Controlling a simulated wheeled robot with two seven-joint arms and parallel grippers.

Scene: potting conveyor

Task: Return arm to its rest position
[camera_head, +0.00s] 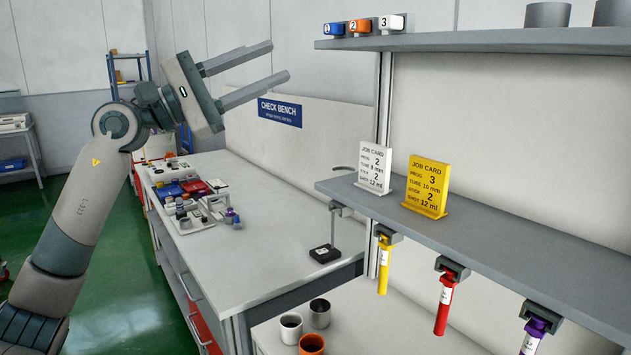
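My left arm (80,205) comes in from the left edge and rises. My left gripper (279,60) is raised, pointing to the right and slightly up. Its two grey fingers are apart with nothing between them, so it is open and empty. It shows in front of the pale back wall, above the check bench (262,185) in the picture, and touches nothing that I can see. My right arm and gripper are not in view.
A grey shelf (500,235) at right carries a white job card (374,166) and a yellow job card (427,187). Yellow, red and purple tubes hang below its edge. Several small items crowd the bench's far left end. Cups (291,328) stand lower down.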

